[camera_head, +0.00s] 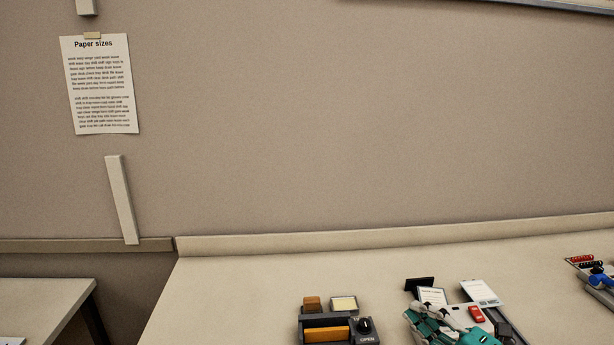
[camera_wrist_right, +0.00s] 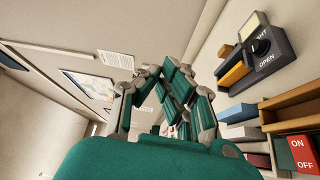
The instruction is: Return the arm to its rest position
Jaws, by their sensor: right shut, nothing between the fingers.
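My right gripper (camera_head: 436,322) shows at the bottom edge of the head view, over the desk, with teal and grey fingers. It also fills the middle of the right wrist view (camera_wrist_right: 172,92), with its fingers folded together, shut and empty. In the head view it is just right of a dark panel with a black knob marked OPEN (camera_head: 365,326) and overlaps the items behind it. Most of the right arm is out of the head view. My left gripper is in neither view.
The beige desk (camera_head: 240,300) is clear at its left and back. A red item (camera_head: 476,314) and a white card (camera_head: 480,292) lie near the gripper. The wrist view shows a red ON/OFF switch (camera_wrist_right: 302,153) and a brown tray (camera_wrist_right: 298,107). A wall (camera_head: 350,120) stands behind.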

